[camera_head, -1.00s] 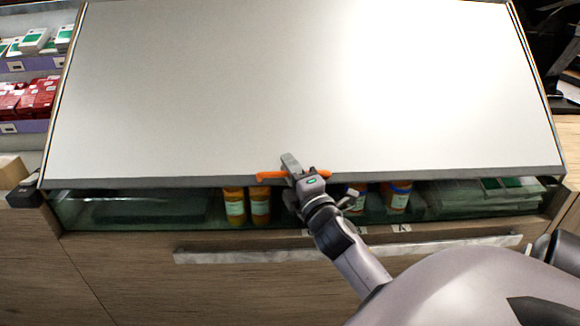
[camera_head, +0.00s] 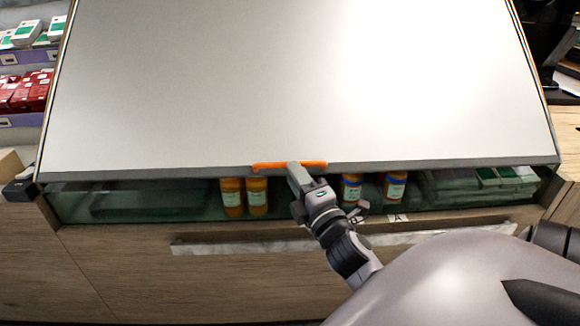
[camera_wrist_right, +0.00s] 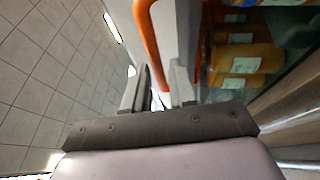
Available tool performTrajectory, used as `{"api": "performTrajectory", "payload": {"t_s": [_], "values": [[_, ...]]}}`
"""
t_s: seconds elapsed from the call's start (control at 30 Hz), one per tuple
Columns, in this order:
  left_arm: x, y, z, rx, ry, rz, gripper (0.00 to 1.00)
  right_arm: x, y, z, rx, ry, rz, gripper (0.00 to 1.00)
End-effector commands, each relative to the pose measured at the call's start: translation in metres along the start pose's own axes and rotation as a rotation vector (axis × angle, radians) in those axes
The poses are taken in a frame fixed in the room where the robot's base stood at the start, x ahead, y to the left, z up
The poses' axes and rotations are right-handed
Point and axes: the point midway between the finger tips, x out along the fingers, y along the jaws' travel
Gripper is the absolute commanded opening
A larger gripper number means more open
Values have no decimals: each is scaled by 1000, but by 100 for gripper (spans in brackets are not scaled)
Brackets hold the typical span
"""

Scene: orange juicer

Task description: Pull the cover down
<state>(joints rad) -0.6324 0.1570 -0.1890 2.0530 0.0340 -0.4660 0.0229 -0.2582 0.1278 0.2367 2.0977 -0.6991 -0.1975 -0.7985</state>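The cover is a large pale panel (camera_head: 200,90), slanting over a low glass-fronted compartment. An orange handle (camera_head: 270,166) sits at the middle of its dark lower edge. My right gripper (camera_head: 297,170) is at the handle in the head view. In the right wrist view, the orange handle (camera_wrist_right: 149,40) runs down toward the space between my two fingers (camera_wrist_right: 163,88). The fingers stand slightly apart, one to each side of it. Whether they press on it cannot be told. My left gripper is not in view.
Orange bottles (camera_head: 232,197) and more bottles (camera_head: 395,187) stand in the compartment under the cover's edge. A wooden drawer front with a long metal handle (camera_head: 220,246) lies below. Shelves with red boxes (camera_head: 20,95) are at the left.

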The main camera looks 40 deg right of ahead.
Motion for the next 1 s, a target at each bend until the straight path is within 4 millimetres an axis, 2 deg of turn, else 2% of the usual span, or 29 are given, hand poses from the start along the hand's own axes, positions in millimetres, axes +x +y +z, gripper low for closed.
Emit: {"api": "performTrajectory", "payload": {"t_s": [0.1,0.23,0.83,0.93,1.0], "values": [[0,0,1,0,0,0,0,-13,-1,0,2,0,-1,25],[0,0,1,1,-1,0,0,-19,0,0,0,0,0,25],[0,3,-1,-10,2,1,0,-20,0,-1,3,2,0,25],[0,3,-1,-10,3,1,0,-24,-10,-8,65,16,-32,25],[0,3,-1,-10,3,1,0,-32,-28,-20,182,38,-94,25]]}}
